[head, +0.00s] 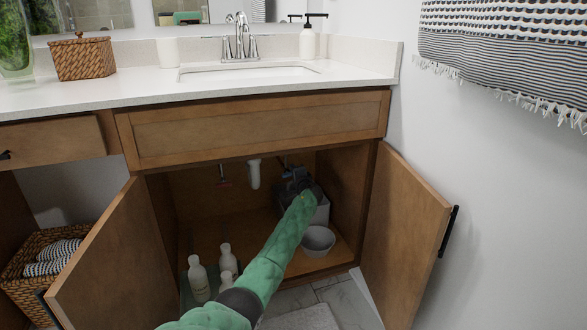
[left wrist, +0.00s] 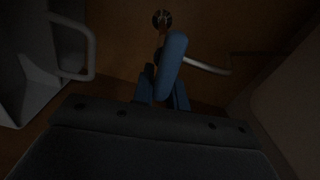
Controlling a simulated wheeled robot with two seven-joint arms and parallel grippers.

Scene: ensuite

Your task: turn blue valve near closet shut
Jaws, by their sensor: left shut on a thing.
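The blue valve handle (left wrist: 172,62) shows as a rounded blue lever in the left wrist view, in front of a round wall fitting (left wrist: 161,18). My left gripper (left wrist: 163,88) is shut on the lower end of this lever, with one finger on each side. In the head view my green left arm reaches into the open cabinet under the sink, and my left gripper (head: 296,180) is at the back right of it. There the gripper hides most of the valve. My right gripper is not in view.
The cabinet's left door (head: 118,262) and right door (head: 408,235) stand open on either side of my arm. A grey bowl (head: 318,240) is close to my arm's right. White bottles (head: 198,279) stand to its left. A white drain pipe (head: 254,173) hangs left of the gripper.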

